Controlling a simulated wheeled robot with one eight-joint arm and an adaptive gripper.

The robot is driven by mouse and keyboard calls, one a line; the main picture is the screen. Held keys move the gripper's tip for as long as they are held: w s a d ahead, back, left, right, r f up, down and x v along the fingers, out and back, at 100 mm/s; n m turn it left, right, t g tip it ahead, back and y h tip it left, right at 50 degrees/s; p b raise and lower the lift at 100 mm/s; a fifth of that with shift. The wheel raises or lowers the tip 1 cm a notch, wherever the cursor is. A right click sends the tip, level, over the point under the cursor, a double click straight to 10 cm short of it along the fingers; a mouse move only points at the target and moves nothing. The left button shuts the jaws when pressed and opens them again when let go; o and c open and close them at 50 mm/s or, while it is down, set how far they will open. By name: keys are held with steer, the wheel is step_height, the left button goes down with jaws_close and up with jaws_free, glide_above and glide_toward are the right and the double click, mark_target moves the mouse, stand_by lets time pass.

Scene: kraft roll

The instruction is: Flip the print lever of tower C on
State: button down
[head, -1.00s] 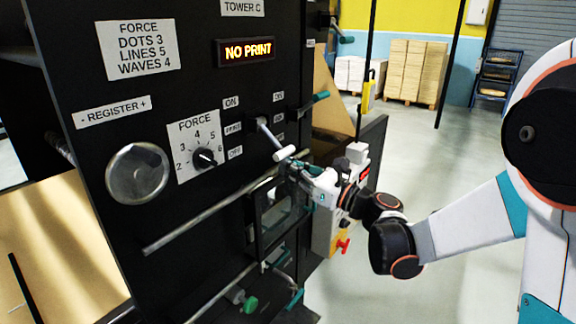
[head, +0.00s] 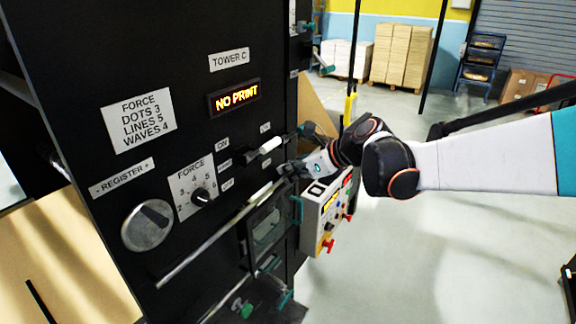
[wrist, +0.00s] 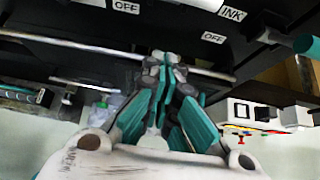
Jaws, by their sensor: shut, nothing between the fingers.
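Tower C (head: 232,110) is a black panel whose lit display (head: 234,97) reads NO PRINT. The print lever (head: 270,146) has a white handle and stands out to the right of the ON, PRINT and OFF labels (head: 224,165). Its handle end is about level with ON. My gripper (head: 284,171) is just below and right of the lever, apparently apart from it; exact contact is hard to tell. In the wrist view my gripper (wrist: 162,62) is shut and empty, and a white handle (wrist: 200,4) shows at the top edge.
A teal-ended ink lever (head: 302,130) is close above my gripper. A long metal rod (head: 205,246) and a dark framed window (head: 268,229) lie below. A control box (head: 324,215) with red knobs is at right. Open floor (head: 455,235) lies further right.

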step_height(320, 180, up, 7)
steer(key=w+a+g+h+p, duration=0.1)
steer(key=g+h+p, duration=0.2)
steer(key=h+p, duration=0.1)
steer(key=shift+a+p, duration=0.2)
steer(key=shift+p, duration=0.65)
steer(key=shift+w+r, duration=0.15)
